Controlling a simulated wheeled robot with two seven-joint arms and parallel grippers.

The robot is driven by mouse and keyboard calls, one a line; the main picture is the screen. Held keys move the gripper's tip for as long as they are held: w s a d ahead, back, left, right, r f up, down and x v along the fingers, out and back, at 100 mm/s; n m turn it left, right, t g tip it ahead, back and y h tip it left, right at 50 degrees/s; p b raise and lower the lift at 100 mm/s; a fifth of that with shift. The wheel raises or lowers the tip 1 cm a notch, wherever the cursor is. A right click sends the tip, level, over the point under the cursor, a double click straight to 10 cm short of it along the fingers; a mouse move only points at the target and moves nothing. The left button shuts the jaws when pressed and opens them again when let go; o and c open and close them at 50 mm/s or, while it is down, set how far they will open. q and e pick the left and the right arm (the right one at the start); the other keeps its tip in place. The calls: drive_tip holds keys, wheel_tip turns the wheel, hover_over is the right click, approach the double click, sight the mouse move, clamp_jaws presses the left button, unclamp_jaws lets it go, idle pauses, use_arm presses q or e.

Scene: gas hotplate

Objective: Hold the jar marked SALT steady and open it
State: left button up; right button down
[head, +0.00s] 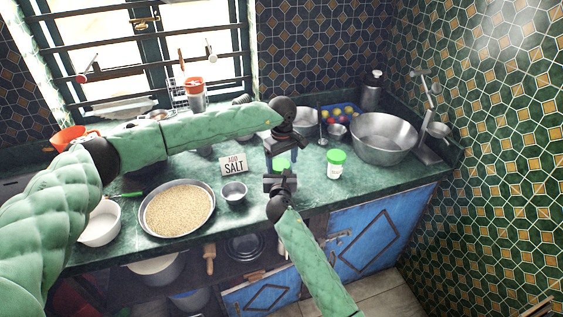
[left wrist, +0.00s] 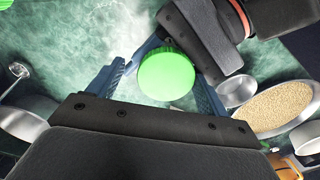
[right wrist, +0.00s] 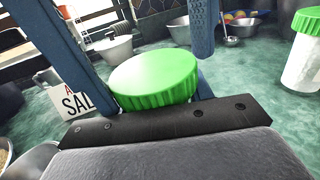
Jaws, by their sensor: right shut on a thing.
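A jar with a green lid (head: 282,162) stands between my grippers beside a card reading SALT (head: 233,166). Its lid fills the middle of the left wrist view (left wrist: 167,75) and the right wrist view (right wrist: 153,79); its body is mostly hidden. My right gripper (head: 280,177) comes from the front and is shut on the jar below the lid. My left gripper (head: 283,150) is above, pointing down, its blue fingers open either side of the lid with gaps. A second green-lidded white jar (head: 336,164) stands to the right; its label is too small to read.
A tray of grain (head: 178,236) and a small metal bowl (head: 234,194) are at the left front. A large metal bowl (head: 383,140) stands at the right. The counter in front of the second jar is clear.

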use_arm(q)
drive_tip(key=shift+a+f, duration=0.1)
drive_tip(key=shift+a, duration=0.05)
use_arm(e)
drive_tip(key=shift+w+d, duration=0.1)
drive_tip(key=shift+d, duration=0.2)
use_arm(q)
drive_tip(key=shift+r, duration=2.3)
use_arm(e)
drive_tip(key=c, duration=0.5)
unclamp_jaws()
drive_tip(key=shift+a, duration=0.1)
